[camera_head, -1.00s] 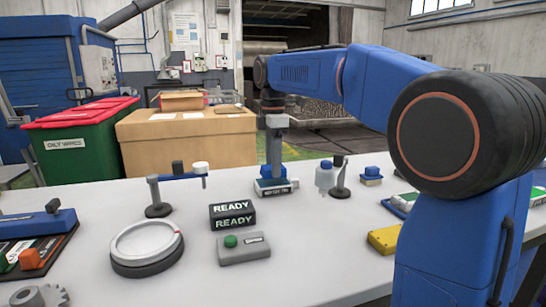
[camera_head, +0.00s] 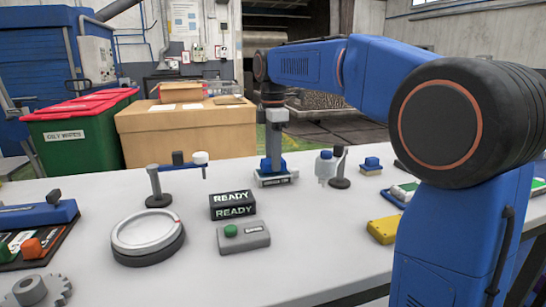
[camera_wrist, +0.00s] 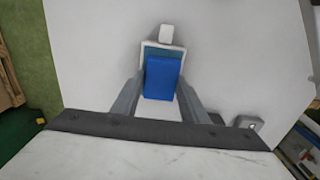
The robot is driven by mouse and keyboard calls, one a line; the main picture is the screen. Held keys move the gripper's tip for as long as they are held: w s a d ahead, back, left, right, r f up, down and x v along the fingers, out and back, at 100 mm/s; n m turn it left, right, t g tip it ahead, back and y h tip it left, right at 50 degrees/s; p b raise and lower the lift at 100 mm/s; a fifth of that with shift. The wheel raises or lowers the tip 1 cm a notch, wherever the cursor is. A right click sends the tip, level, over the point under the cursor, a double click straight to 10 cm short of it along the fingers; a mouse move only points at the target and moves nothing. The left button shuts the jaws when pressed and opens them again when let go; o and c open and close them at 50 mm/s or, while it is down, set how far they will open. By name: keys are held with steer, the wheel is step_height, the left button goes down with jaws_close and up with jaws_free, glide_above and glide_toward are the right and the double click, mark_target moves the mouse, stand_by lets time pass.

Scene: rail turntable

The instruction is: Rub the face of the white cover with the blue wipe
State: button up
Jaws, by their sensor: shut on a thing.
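My gripper (camera_head: 274,165) is shut on the blue wipe, a small blue block, at a low labelled tray (camera_head: 277,181) towards the back of the table. In the wrist view the blue wipe (camera_wrist: 162,78) sits between the two fingers, over the pale tray (camera_wrist: 147,45). Whether the wipe still touches the tray is not clear. A round white-faced disc (camera_head: 147,231) on a dark base lies at the left front. A small stand (camera_head: 157,186) behind it carries a white cap (camera_head: 200,158) on its arm. I cannot tell which of these is the white cover.
A black READY block (camera_head: 232,205) and a grey box with a green button (camera_head: 243,236) stand between disc and gripper. A bottle (camera_head: 325,168) stands close right of the tray. A yellow box (camera_head: 383,229) lies further right. The front middle table is clear.

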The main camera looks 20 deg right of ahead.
steer(key=shift+f, duration=0.5)
stand_by(0.5)
stand_by(0.5)
steer(key=shift+r, duration=3.5)
steer(key=shift+f, duration=0.2)
steer(key=shift+f, duration=2.85)
steer(key=shift+f, duration=0.55)
steer(key=shift+r, duration=3.55)
